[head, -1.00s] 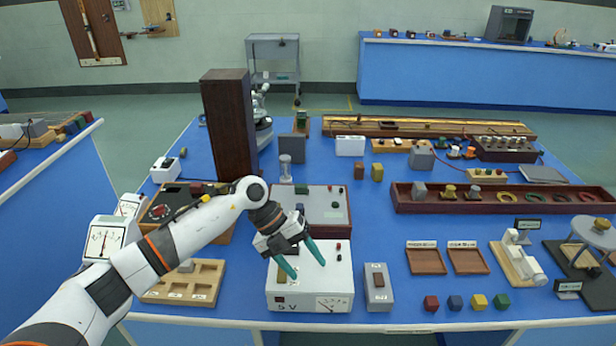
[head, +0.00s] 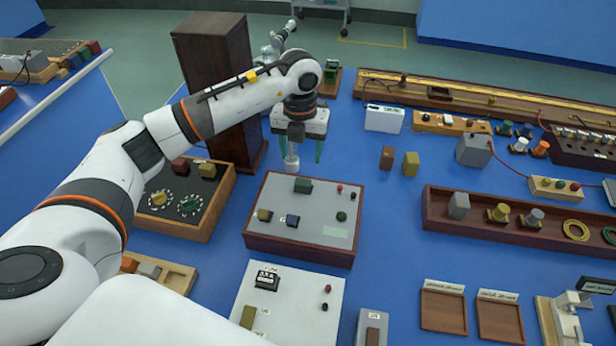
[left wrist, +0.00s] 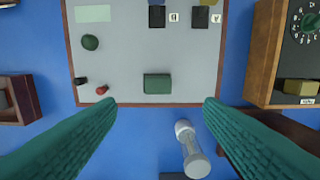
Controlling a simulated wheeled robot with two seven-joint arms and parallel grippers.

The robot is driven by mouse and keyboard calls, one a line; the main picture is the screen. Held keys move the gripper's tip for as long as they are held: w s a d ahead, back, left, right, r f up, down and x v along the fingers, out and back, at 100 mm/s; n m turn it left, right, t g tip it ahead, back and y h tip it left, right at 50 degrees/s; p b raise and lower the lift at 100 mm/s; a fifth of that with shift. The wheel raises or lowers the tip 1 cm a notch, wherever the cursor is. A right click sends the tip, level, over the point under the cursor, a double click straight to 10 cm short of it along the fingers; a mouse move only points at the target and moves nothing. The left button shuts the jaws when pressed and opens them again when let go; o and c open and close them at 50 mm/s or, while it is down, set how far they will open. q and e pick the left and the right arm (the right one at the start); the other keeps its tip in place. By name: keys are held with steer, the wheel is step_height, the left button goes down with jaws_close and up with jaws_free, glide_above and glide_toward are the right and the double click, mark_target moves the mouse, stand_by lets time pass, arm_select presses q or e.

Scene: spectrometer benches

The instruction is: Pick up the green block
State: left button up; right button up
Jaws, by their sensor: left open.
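A dark green block (head: 303,185) lies near the far edge of a grey panel with a brown frame (head: 262,237). In the left wrist view the green block (left wrist: 157,83) sits at the panel's edge, just past the fingertips and roughly centred between them. My left gripper (head: 297,152) has green fingers and points down, behind the panel's far edge in the head view. It is open, with nothing held between its fingers (left wrist: 160,103). My right gripper is in neither view.
A tall dark wooden box (head: 214,90) stands left of the gripper. A white power supply (head: 290,295) is in front of the panel.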

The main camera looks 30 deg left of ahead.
mark_target(303, 182)
arm_select(q)
steer(key=f, duration=0.2)
steer(key=f+p, duration=0.1)
steer(key=f, duration=0.1)
steer(key=shift+s, duration=0.25)
steer(key=shift+w+f, duration=0.15)
steer(key=shift+f, duration=0.35)
step_height(303, 182, down, 4)
steer(key=shift+d+f+p, duration=0.15)
steer(key=shift+f+p, duration=0.05)
steer(key=shift+p, duration=0.95)
steer(key=shift+w+f, duration=0.1)
steer(key=shift+f, duration=0.1)
steer(key=c, duration=1.1)
